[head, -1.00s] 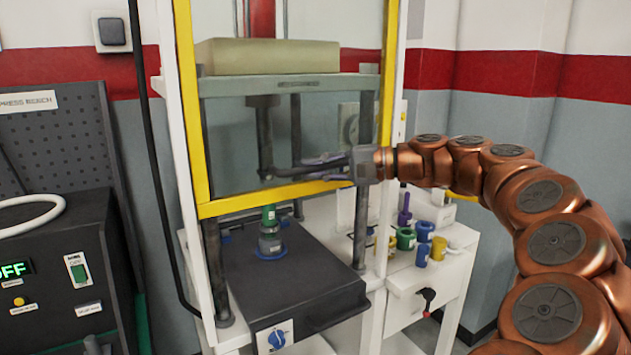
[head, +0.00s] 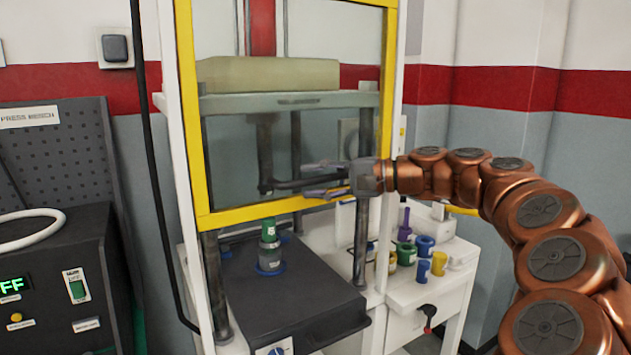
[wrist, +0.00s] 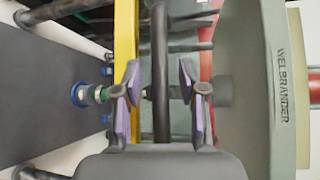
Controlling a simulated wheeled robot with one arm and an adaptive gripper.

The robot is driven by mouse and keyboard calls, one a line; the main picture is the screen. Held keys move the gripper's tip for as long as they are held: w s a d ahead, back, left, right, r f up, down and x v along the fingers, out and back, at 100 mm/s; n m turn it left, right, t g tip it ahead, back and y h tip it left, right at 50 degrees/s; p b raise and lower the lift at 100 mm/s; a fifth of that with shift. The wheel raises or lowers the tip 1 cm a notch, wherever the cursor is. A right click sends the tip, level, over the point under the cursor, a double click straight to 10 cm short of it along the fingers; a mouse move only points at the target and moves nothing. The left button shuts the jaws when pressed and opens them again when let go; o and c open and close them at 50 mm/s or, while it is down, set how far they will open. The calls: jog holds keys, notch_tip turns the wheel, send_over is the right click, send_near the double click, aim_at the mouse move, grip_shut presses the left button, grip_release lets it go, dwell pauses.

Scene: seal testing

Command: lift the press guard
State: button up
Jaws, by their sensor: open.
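The press guard is a clear panel in a yellow frame (head: 270,208) on the white press stand. Its lower edge is level with about the top of the green-capped part, clear above the dark press base. A dark bar handle (head: 285,184) sticks out from the guard. My gripper (head: 318,180) is open, with one finger above the bar and one below. In the wrist view the handle (wrist: 160,85) runs between the purple-padded fingers of my gripper (wrist: 157,90), with gaps on both sides. The yellow frame (wrist: 125,45) shows left of it.
A green-capped part (head: 269,245) stands on the dark base (head: 300,290) below the guard. A pale block (head: 270,75) rests on the upper plate. Colored pieces (head: 424,246) stand on a side shelf at right. A control box (head: 55,290) is at left.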

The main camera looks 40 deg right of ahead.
jog(key=v, duration=1.2)
dwell(0.4)
jog(key=w+a+f+n+g, duration=0.1)
jog(key=a+f+n+g, duration=0.15)
jog(key=a, duration=0.75)
jog(key=w+a+f+n+g, duration=0.15)
jog(key=a+g, duration=0.25)
jog(key=a, duration=0.5)
jog(key=s+a+f+n+g+h, duration=0.2)
jog(key=s+a+f+n+g, duration=0.15)
jog(key=a+f, duration=0.55)
jog(key=s+f+n+g+h+p, duration=0.1)
jog(key=s+f+n+g+h, duration=0.3)
jog(key=s+f, duration=1.4)
jog(key=s+h, duration=0.2)
jog(key=h, duration=0.2)
jog(key=shift+s+a+f+h+p, duration=0.2)
jog(key=shift+s+h+p, duration=0.15)
jog(key=shift+h+p, duration=0.05)
